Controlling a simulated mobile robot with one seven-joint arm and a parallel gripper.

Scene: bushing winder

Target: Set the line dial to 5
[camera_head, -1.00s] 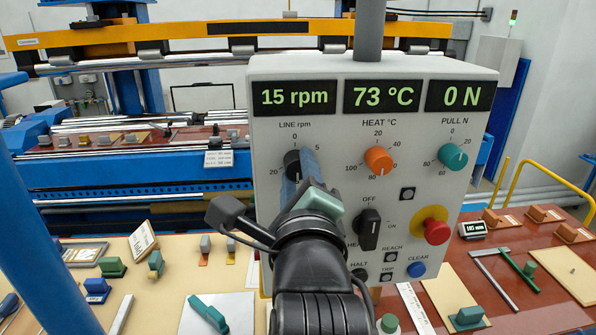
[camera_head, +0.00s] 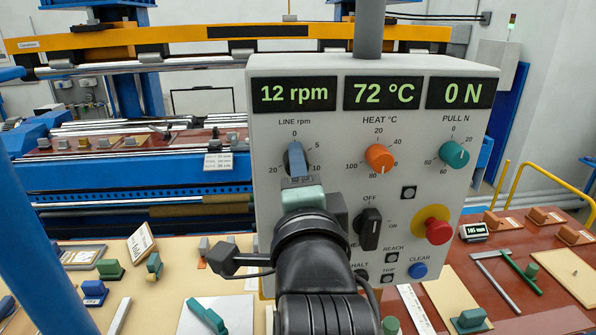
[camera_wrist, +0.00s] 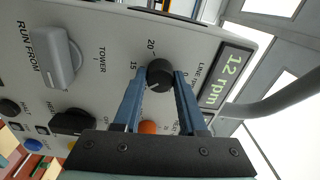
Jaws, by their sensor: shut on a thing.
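The line dial (camera_wrist: 160,73) is a black round knob under the green line readout (camera_head: 294,93), which shows 12 rpm. In the wrist view, my gripper (camera_wrist: 160,78) has its two blue fingers on opposite sides of the knob, shut on it. A small pale mark on the knob points to the lower left there, past the 15 label. In the head view, my gripper (camera_head: 296,157) covers most of the knob. The 0, 5, 10 and 20 labels still show around it.
Beside it on the panel are the orange heat dial (camera_head: 379,158), teal pull dial (camera_head: 454,155), black OFF/ON switch (camera_head: 370,229) and red stop button (camera_head: 437,231). The heat readout (camera_head: 381,94) shows 72 °C. Benches with small parts lie below on both sides.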

